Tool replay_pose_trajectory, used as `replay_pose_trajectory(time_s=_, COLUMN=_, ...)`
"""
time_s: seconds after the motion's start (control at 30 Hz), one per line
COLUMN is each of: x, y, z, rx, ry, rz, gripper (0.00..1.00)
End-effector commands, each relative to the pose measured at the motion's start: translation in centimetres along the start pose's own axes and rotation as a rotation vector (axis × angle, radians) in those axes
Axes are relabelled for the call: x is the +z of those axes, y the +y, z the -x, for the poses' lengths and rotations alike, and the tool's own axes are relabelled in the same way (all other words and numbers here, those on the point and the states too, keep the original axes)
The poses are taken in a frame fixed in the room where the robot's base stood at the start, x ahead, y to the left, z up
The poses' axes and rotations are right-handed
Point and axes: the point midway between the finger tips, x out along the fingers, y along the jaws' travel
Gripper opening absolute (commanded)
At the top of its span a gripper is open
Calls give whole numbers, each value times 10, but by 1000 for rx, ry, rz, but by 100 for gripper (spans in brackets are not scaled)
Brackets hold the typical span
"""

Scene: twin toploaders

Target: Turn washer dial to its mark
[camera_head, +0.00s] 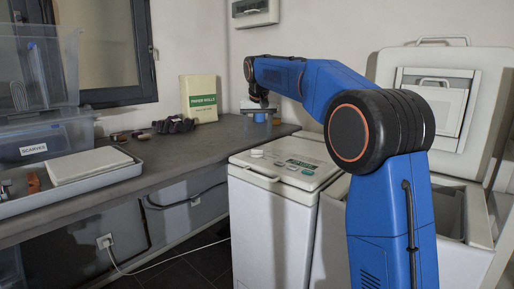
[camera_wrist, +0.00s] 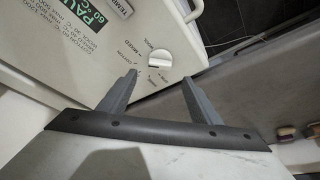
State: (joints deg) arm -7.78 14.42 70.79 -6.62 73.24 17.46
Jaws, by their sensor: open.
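The washer (camera_head: 262,225) is a white toploader with a sloped control panel on top. Its dial (camera_head: 257,153) is a small pale round knob at the panel's left. In the wrist view the dial (camera_wrist: 160,58) is white, with printed words such as "MIXED" and "WOOL" around it. I cannot tell its setting or the target mark clearly. My gripper (camera_wrist: 159,77) is open and empty, its two grey fingers pointing toward the panel, with the dial just beyond and between the tips in the picture. No contact shows.
A second toploader with its lid (camera_head: 440,100) raised stands to the right, partly behind my arm. A grey bench (camera_head: 190,150) lies left, holding a paper bag (camera_head: 199,98), a tray (camera_head: 75,185) and small items. A handle (camera_wrist: 193,10) sits near the dial.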

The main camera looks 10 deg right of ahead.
Motion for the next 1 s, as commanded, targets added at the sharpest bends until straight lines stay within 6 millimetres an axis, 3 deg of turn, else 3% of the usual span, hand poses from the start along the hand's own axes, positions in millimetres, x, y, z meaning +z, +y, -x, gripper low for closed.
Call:
replay_pose_trajectory(time_s=0.2, x=1, y=1, z=-38, rx=1, ry=-2, rz=0, gripper=58)
replay_pose_trajectory(time_s=0.4, x=1, y=1, z=-63, rx=1, ry=-2, rz=-1, gripper=58)
replay_pose_trajectory(time_s=0.87, x=0, y=0, z=-73, rx=0, ry=0, rz=0, gripper=58)
replay_pose_trajectory(time_s=1.0, x=0, y=0, z=-73, rx=0, ry=0, rz=0, gripper=27)
